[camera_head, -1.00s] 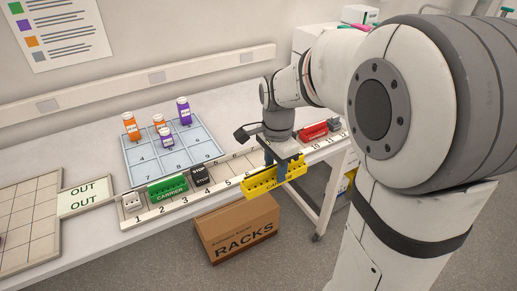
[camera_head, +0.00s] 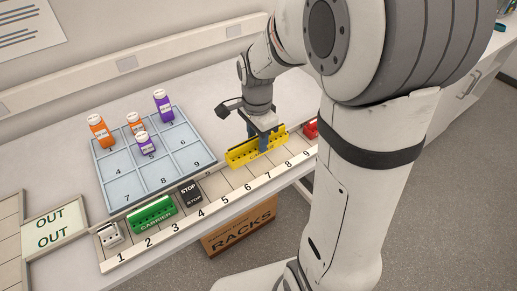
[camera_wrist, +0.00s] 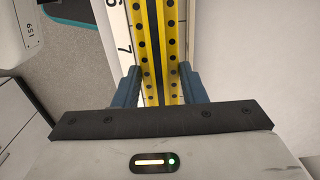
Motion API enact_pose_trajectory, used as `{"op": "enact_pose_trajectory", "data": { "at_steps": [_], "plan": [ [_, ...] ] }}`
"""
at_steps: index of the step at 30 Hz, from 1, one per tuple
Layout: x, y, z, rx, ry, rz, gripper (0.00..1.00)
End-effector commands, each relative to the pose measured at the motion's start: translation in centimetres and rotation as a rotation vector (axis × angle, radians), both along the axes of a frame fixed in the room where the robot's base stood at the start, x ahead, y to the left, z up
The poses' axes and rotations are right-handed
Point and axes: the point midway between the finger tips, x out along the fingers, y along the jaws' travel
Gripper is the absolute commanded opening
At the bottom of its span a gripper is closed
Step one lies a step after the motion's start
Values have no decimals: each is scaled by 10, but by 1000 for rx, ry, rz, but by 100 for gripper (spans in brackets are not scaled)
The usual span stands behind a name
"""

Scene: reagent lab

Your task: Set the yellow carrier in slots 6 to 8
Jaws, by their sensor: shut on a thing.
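The yellow carrier (camera_head: 243,156) is a long piece. It lies lengthwise along the numbered rail (camera_head: 228,192), behind the numbers 6 to 8. I cannot tell whether it rests on the rail or hangs just above it. My gripper (camera_head: 264,143) points down and is shut on the carrier near its middle. In the wrist view the carrier (camera_wrist: 157,40) runs up between my blue fingers (camera_wrist: 160,88), with its rows of dark holes showing. The number 7 on the rail (camera_wrist: 124,47) shows just left of it.
On the rail, a white piece (camera_head: 110,235) stands at 1, a green carrier (camera_head: 151,214) around 2 and 3, and a black STOP block (camera_head: 190,194) at 4. A red piece (camera_head: 311,129) is partly hidden by my arm. The blue tray (camera_head: 112,187) with orange and purple bottles lies behind.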

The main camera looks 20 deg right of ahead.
Motion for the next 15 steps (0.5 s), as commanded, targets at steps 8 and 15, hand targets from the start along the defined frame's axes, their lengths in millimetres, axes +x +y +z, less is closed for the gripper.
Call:
{"op": "enact_pose_trajectory", "data": {
  "at_steps": [8,15],
  "plan": [
    [-1,-1,-32,0,4,-1,10],
    [0,-1,-51,0,0,-2,10]
  ]
}}
